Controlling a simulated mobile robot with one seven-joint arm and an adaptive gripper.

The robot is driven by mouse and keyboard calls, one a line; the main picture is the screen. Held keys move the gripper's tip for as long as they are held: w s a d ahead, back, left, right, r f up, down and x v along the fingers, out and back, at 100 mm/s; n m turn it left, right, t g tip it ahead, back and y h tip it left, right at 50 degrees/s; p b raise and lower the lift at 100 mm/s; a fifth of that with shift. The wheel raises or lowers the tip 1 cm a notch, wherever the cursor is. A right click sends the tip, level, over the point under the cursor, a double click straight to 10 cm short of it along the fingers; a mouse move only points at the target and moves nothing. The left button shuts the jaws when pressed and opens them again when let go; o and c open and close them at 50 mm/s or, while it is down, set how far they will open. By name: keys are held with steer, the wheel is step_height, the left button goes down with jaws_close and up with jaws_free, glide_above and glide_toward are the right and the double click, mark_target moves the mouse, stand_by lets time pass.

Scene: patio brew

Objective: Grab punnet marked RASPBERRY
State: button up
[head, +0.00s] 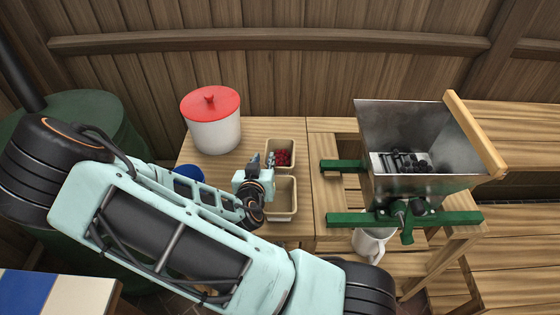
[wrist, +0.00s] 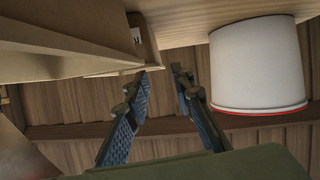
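A small tan punnet with red berries (head: 281,156) sits on the wooden table in the head view. An empty-looking tan punnet (head: 281,213) is just in front of it. My gripper (head: 263,160) is at the left side of the berry punnet. In the wrist view, which is upside down, my gripper (wrist: 165,69) is open, with a gap between its fingertips. A punnet's far end (wrist: 144,40) lies beside the left fingertip, with a small label partly visible and not readable. I cannot tell whether they touch. A nearer punnet (wrist: 50,38) fills the upper left.
A white pot with a red lid (head: 213,127) stands behind left; its white side is right in the wrist view (wrist: 258,65). A metal hopper (head: 400,115) on green bars is right, with a white mug (head: 368,244) below. A blue item (head: 188,173) is partly hidden by my arm.

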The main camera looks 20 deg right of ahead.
mark_target(280, 159)
steer(key=x, duration=0.7)
steer(key=shift+w+d+f, duration=0.1)
steer(key=shift+f, duration=0.05)
steer(key=shift+c, duration=0.5)
jaws_close()
